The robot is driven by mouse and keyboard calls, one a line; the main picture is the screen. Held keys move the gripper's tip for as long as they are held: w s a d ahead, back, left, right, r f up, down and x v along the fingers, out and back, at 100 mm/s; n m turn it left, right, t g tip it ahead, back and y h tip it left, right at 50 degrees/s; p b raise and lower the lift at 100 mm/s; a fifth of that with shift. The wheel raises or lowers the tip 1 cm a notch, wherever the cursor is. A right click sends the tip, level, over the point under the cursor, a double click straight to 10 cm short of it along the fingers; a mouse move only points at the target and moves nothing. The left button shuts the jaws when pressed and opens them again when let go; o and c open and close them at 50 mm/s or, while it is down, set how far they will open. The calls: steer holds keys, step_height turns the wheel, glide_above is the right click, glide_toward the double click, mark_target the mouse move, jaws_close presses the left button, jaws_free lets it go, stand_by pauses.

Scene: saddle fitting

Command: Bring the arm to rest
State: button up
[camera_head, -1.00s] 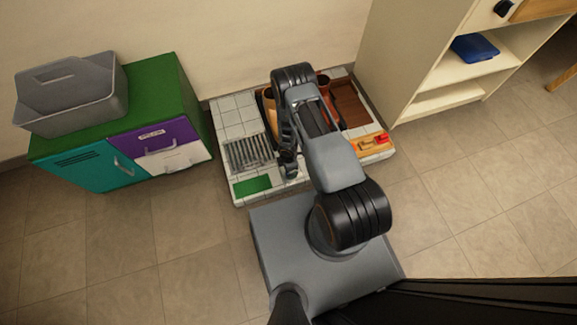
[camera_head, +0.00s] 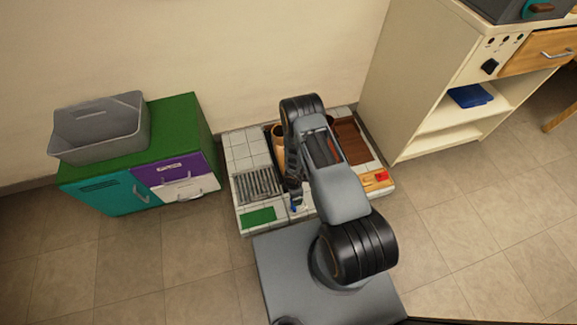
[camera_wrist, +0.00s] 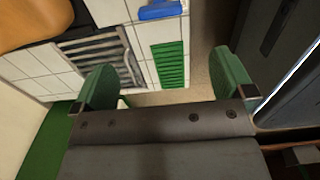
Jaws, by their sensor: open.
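My gripper (camera_wrist: 168,85) shows in the wrist view with its two green fingers wide apart and nothing between them. In the head view my arm reaches over the low white-tiled bench (camera_head: 240,150), and my gripper is mostly hidden behind the arm near the bench's front. A metal grate (camera_head: 258,185) and a green ribbed pad (camera_head: 258,216) are set in the bench's left part. The pad (camera_wrist: 170,64) and grate (camera_wrist: 103,55) also lie beyond the fingers in the wrist view. A blue thing (camera_wrist: 160,9) shows at that view's top edge. A tan rounded object (camera_head: 278,145) is partly hidden behind my arm.
A grey bin (camera_head: 98,130) stands on a green-topped cabinet (camera_head: 172,118) at left. A cream shelf unit (camera_head: 415,85) with a blue item (camera_head: 470,96) is at right. A wooden block with a red part (camera_head: 377,179) sits on the bench's right. Floor in front is open.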

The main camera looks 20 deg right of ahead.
steer(key=s+d+r+m+g+h, duration=0.2)
steer(key=s+d+r+m, duration=0.1)
steer(key=s+r+m, duration=0.15)
steer(key=s+a+r+m+t+p, duration=0.1)
steer(key=r+m+p, duration=0.3)
steer(key=r, duration=2)
steer(key=s+a+r+m+t+y+p, duration=0.1)
steer(key=r+m+p, duration=0.4)
steer(key=r+p, duration=0.7)
steer(key=s+a+r+m+t+y+p, duration=0.1)
steer(key=s+r+m+t+p, duration=0.2)
steer(key=r, duration=3.2)
steer(key=s+m+p, duration=0.1)
steer(key=p, duration=0.4)
steer(key=shift+s+r+m+t, duration=0.15)
steer(key=shift+r+m+t, duration=0.15)
steer(key=shift+m, duration=0.05)
steer(key=shift+c, duration=0.5)
